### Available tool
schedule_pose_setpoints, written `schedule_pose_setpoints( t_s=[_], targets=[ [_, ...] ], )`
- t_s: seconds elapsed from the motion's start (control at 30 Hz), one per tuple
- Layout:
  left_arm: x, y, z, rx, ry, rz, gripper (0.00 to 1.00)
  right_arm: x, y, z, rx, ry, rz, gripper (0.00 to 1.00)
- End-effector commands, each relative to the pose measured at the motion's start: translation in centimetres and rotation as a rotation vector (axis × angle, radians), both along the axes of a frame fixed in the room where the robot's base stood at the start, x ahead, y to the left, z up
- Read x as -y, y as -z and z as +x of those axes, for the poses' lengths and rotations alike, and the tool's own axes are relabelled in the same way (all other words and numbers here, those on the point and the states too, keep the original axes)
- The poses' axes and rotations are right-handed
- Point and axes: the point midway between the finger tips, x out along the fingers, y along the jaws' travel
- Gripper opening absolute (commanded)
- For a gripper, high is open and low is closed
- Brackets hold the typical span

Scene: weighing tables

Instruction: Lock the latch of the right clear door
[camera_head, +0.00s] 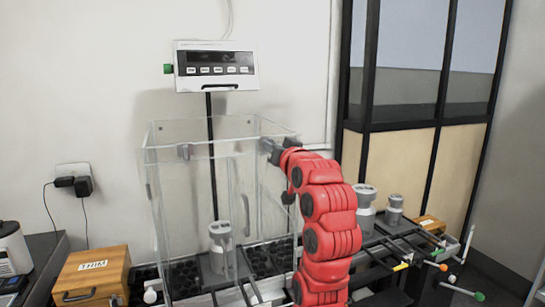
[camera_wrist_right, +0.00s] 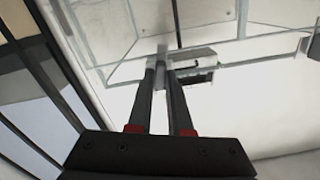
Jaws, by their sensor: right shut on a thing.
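The clear enclosure (camera_head: 205,139) stands against the wall, with transparent panels and pale edges. A clear door with a dark handle (camera_head: 246,215) shows on it. My right gripper (camera_head: 272,148) is at the enclosure's upper right edge. In the right wrist view, the fingertips (camera_wrist_right: 162,65) are shut on a small grey latch piece (camera_wrist_right: 162,50) at the clear frame. The fingers hide part of this latch, so I cannot tell if it is locked. My left gripper is not in view.
A display box (camera_head: 216,68) hangs on a black post above the enclosure. A metal weight (camera_head: 220,245) shows through its panels. More weights (camera_head: 365,205) stand to the right of my red arm. A wooden box (camera_head: 94,275) is at lower left. A dark-framed partition (camera_head: 420,130) stands right.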

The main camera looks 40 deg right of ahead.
Motion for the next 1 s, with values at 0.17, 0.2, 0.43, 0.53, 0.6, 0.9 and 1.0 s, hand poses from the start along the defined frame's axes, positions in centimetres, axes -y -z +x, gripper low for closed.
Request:
schedule_pose_setpoints(
  t_s=[0.17, 0.2, 0.43, 0.53, 0.6, 0.9, 1.0],
  targets=[
    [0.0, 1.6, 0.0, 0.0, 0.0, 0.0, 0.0, 0.0, 0.6, 0.1, -0.036, -0.001, -0.122, 0.0],
    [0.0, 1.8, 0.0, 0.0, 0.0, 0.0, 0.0, 0.0, 0.6, 0.1, -0.042, 0.0, -0.146, 0.0],
    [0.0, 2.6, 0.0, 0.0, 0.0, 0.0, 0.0, 0.0, 0.4, 0.1, -0.064, -0.001, -0.249, 0.0],
    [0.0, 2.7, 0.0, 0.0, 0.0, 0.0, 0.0, 0.0, 0.3, 0.1, -0.07, -0.001, -0.273, 0.0],
    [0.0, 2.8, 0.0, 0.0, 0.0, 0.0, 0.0, 0.0, 0.3, 0.1, -0.073, -0.001, -0.285, 0.0],
    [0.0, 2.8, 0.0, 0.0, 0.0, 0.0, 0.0, 0.0, 0.2, 0.1, -0.076, -0.001, -0.299, 0.0],
    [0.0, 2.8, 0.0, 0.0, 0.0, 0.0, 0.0, 0.0, 0.2, 0.1, -0.076, -0.001, -0.299, 0.0]
  ],
)
